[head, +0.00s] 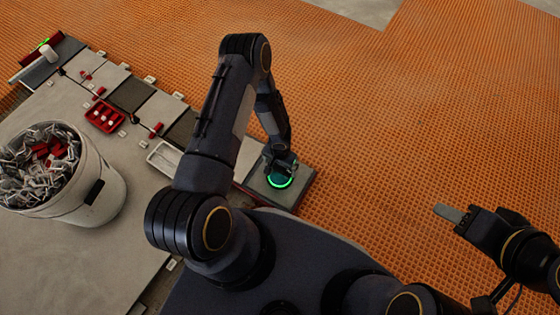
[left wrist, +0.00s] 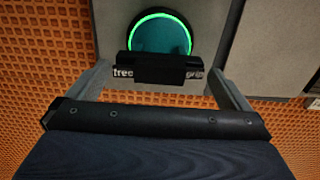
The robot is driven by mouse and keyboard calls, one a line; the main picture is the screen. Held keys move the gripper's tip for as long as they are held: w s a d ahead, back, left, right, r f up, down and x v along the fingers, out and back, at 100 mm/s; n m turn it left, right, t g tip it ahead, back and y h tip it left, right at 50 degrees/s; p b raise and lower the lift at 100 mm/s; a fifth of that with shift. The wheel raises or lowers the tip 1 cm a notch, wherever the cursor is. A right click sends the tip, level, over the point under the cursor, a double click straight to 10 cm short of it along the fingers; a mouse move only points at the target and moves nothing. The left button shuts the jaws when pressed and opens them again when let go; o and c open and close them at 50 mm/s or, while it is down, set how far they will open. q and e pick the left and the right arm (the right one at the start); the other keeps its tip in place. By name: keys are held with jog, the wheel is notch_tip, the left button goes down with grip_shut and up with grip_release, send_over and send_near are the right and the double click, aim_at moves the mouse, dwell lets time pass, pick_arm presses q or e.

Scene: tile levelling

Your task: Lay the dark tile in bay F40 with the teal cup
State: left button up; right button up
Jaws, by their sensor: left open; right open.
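The teal cup (head: 281,173), a round suction cup with a glowing green ring, stands on a grey tile (head: 262,187) right of my left arm. In the left wrist view the cup (left wrist: 160,40) shows its black handle (left wrist: 160,68) with partly hidden lettering. My left gripper (head: 279,152) is open at the cup, its fingers on either side of the handle with gaps. Dark tiles lie in the row at left, one clear (head: 130,95) and one partly behind my arm (head: 182,130). Bay F40's label is too small to read. My right gripper (head: 458,216) is open and empty over the orange mat.
A white bucket (head: 92,190) of metal and red clips stands at left. A red tray (head: 105,117) and a pale tray (head: 165,157) lie by the tile row. A white cylinder (head: 48,53) lies at the far left. The orange matting (head: 420,120) is clear.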

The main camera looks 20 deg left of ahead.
pick_arm(q)
jog(key=shift+f, duration=0.85)
jog(key=shift+c, duration=0.4)
jog(key=c, duration=0.8)
jog(key=shift+o, duration=0.2)
jog(key=o, duration=0.8)
jog(key=shift+o, duration=0.2)
jog(key=shift+r, duration=0.1)
